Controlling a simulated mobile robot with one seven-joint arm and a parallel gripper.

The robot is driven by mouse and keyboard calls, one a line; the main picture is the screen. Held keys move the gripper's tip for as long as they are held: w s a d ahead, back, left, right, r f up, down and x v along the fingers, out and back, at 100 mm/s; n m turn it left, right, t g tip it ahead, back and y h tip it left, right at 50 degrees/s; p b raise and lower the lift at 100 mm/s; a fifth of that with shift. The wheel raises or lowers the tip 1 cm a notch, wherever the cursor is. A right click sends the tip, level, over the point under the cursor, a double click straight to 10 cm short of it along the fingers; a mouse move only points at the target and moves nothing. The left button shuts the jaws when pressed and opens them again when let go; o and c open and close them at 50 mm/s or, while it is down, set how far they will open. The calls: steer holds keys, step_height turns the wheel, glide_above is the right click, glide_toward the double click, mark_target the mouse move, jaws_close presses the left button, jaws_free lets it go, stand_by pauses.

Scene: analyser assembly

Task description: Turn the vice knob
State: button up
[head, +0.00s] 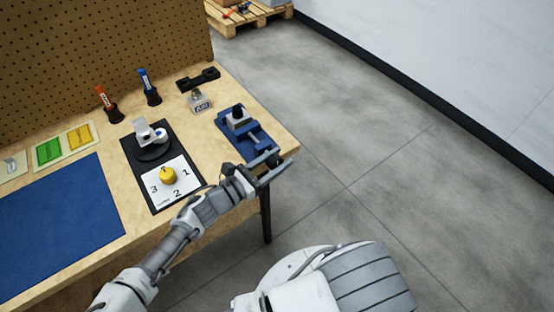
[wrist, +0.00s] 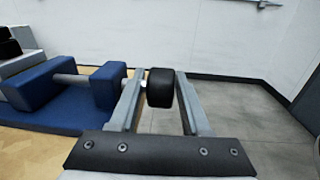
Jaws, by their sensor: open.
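The blue vice (head: 243,133) stands near the right end of the wooden table, with a dark object held at its far end. In the wrist view its blue body (wrist: 108,84) and grey screw (wrist: 72,79) lie to the left. The black vice knob (wrist: 160,87) sits at the right end of the screw, between the two fingers of my gripper (wrist: 160,98). The fingers are open, with the left one close beside the knob and a gap at the right. In the head view my gripper (head: 268,168) is at the table's front right edge and hides the knob.
A dial board with a yellow knob (head: 168,175) and numbers lies left of the vice. Behind are a black stand (head: 198,80), an orange marker (head: 105,98) and a blue marker (head: 145,80) in holders. A blue mat (head: 65,215) lies left. Floor right of the table is clear.

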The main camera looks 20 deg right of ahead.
jaws_close()
steer(key=shift+r+p, duration=0.2)
steer(key=shift+p, duration=0.7)
steer(key=shift+y+p, duration=0.4)
steer(key=shift+p, duration=0.15)
steer(key=g+y+p, duration=0.1)
steer(key=p, duration=0.3)
steer(key=shift+y, duration=0.4)
steer(key=y+p, duration=0.2)
steer(key=p, duration=0.1)
steer(key=shift+a+f+g+p, duration=0.1)
steer(key=shift+f+g+p, duration=0.05)
steer(key=shift+g+p, duration=0.25)
steer(key=shift+f+y+p, duration=0.2)
steer(key=shift+y+p, duration=0.4)
steer(key=shift+p, duration=0.15)
steer(key=shift+a+f, duration=0.1)
steer(key=shift+f, duration=0.05)
